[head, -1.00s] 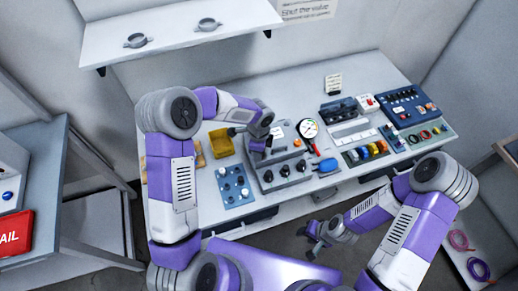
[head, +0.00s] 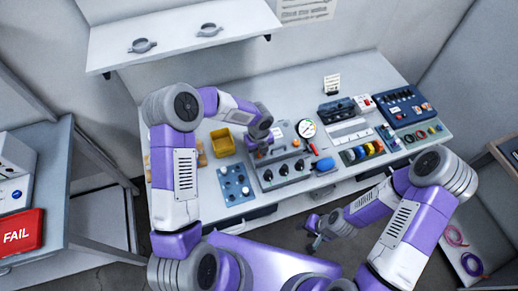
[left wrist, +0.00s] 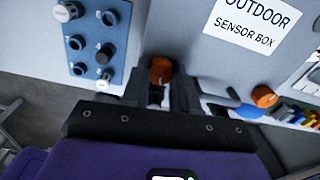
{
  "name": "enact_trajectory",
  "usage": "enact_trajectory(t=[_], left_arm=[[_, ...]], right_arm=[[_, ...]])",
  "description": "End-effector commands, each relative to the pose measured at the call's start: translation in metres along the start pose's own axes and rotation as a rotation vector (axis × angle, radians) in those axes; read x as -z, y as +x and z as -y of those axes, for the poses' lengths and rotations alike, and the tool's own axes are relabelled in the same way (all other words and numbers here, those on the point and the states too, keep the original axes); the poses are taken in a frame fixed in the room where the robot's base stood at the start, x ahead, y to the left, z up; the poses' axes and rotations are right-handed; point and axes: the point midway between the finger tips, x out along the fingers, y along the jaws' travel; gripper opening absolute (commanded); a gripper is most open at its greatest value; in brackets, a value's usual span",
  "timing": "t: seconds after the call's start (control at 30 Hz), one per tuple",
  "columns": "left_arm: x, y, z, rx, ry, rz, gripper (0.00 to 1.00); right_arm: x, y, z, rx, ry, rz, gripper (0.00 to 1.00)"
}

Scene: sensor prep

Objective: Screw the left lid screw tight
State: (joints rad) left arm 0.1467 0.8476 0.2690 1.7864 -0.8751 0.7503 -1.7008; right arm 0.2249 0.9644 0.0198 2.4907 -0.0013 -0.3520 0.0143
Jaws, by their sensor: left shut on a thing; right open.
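The left lid screw (left wrist: 160,70) has an orange knob. It is between the fingers of my left gripper (left wrist: 165,92) in the left wrist view, and they are shut on it. In the head view my left gripper (head: 257,147) hides this screw at the left end of the grey sensor box (head: 279,156). The box's label (left wrist: 255,22) reads "OUTDOOR SENSOR BOX". The other orange lid screw (left wrist: 263,96) sits to the right and shows in the head view (head: 296,143). My right gripper (head: 312,231) is open and empty, in front of the table's front edge.
A blue plate with several knobs (head: 234,184) lies left of the box. A yellow bin (head: 221,141) stands behind it. A blue-handled tool (head: 323,165) and a round gauge (head: 306,128) are close on the right. Coloured rolls (head: 362,152) lie further right.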

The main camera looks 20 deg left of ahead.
Motion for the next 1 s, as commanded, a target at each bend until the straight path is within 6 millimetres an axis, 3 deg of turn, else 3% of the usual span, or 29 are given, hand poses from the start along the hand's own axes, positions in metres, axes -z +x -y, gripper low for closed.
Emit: enact_trajectory(t=[0.4,1.0], left_arm=[[0.000,-0.001,0.000,0.001,0.261,0.000,0.00],[0.000,0.000,0.000,0.001,0.331,0.001,0.00]], right_arm=[[-0.001,-0.013,0.005,0.000,0.000,0.000,0.43],[-0.001,-0.015,0.005,0.000,0.000,0.000,0.43]])
